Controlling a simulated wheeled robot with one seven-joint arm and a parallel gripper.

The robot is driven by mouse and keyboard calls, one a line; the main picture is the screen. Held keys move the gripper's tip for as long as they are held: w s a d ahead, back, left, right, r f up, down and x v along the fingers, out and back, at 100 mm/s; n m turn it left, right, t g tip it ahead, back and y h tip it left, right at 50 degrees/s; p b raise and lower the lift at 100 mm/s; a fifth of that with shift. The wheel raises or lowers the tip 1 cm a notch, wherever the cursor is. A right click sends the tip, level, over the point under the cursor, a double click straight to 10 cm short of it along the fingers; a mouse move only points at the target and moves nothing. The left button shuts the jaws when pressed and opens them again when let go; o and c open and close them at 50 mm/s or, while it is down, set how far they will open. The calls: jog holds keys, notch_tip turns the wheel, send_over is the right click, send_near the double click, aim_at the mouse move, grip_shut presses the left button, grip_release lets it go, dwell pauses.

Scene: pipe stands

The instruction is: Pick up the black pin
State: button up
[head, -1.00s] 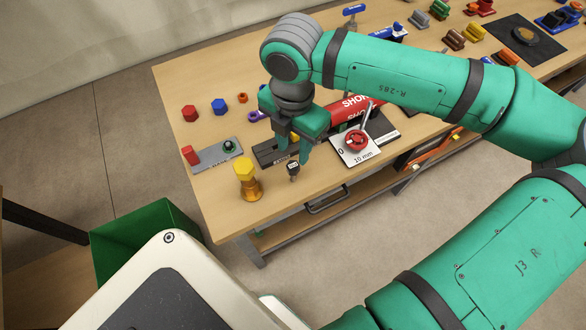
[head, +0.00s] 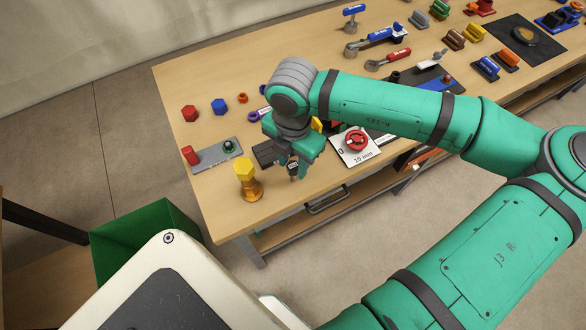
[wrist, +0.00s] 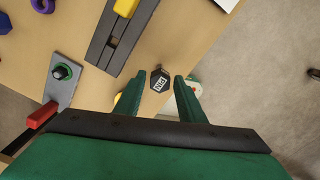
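The black pin (head: 293,168) stands near the front edge of the table, in front of the black slotted rail. In the wrist view its dark hexagonal head (wrist: 160,79) with a white label shows from above. My gripper (head: 296,164) is low over the table at the pin. In the wrist view my two green fingers (wrist: 158,88) are apart, one on each side of the pin's head, with gaps showing. The pin's lower part is hidden in the wrist view.
A yellow-topped bolt (head: 249,188) stands close to the left of the pin. A white 10 mm plate (head: 364,157) with a red knob lies to the right. A grey plate (head: 215,154) with a red block lies further left. The slotted rail (wrist: 118,38) is just behind.

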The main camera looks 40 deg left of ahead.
jog(key=shift+c, duration=0.2)
grip_shut()
jog(key=shift+r, duration=0.2)
jog(key=shift+r, duration=3.8)
